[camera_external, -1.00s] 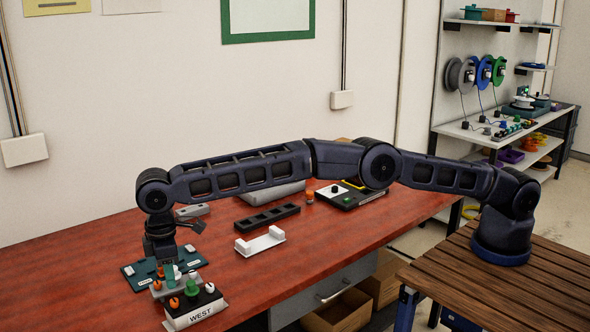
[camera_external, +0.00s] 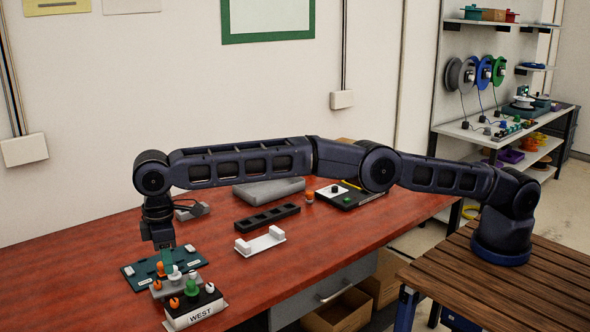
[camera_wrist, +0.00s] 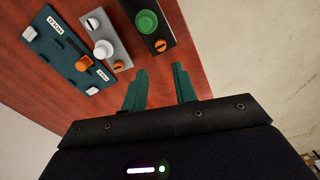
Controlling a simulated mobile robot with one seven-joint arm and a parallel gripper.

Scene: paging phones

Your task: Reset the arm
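My gripper (camera_external: 168,258) hangs from my arm over the left end of the red table, just above the phone pieces. In the wrist view its two green fingers (camera_wrist: 160,88) stand apart with nothing between them. Beneath it are a grey block with a white peg (camera_external: 175,274), a black block marked WEST (camera_external: 195,314) with a green peg (camera_external: 191,288), and a teal board (camera_external: 133,277) with an orange peg (camera_external: 160,269). The wrist view shows the green peg (camera_wrist: 146,22), white peg (camera_wrist: 103,49) and orange peg (camera_wrist: 84,64) ahead of the fingers.
A white bracket (camera_external: 260,242), a dark slotted tray (camera_external: 267,217), a grey case (camera_external: 268,191) and a black box with a green button (camera_external: 338,197) lie on the red table (camera_external: 90,245). A wall stands behind. The table's front left is bare.

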